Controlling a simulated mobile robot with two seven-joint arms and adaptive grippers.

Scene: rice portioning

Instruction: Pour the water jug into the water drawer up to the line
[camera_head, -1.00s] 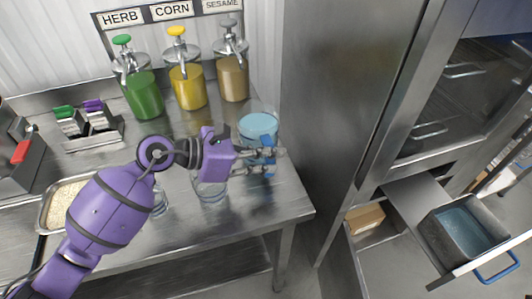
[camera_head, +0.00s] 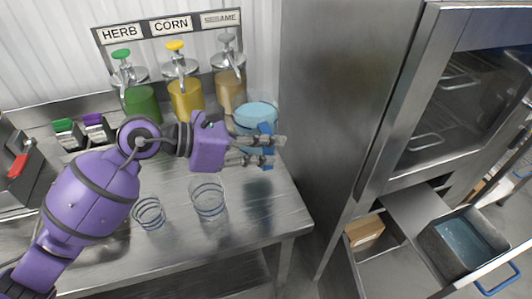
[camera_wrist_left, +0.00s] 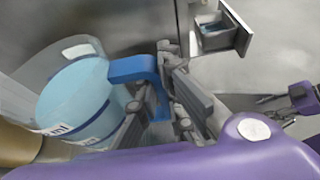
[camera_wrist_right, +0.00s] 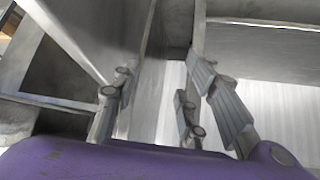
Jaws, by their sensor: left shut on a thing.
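The water jug (camera_head: 255,108) is a clear round vessel of light-blue water with a blue handle, near the right end of the counter; I cannot tell whether it touches the counter. My left gripper (camera_head: 270,150) is shut on its handle, which also shows between the fingers in the left wrist view (camera_wrist_left: 135,68). The water drawer (camera_head: 436,250) is pulled out at the lower right, with a blue front handle and some water inside. No fill line can be made out. My right gripper (camera_wrist_right: 160,95) has its fingers apart, with nothing visibly held.
Two clear glasses stand on the counter (camera_head: 255,205): one glass (camera_head: 208,195) below the jug, another (camera_head: 149,213) further left. Herb, corn and sesame dispensers (camera_head: 185,95) stand behind. A tall steel cabinet side lies between counter and drawer. A small brown box (camera_head: 364,232) sits left of the drawer.

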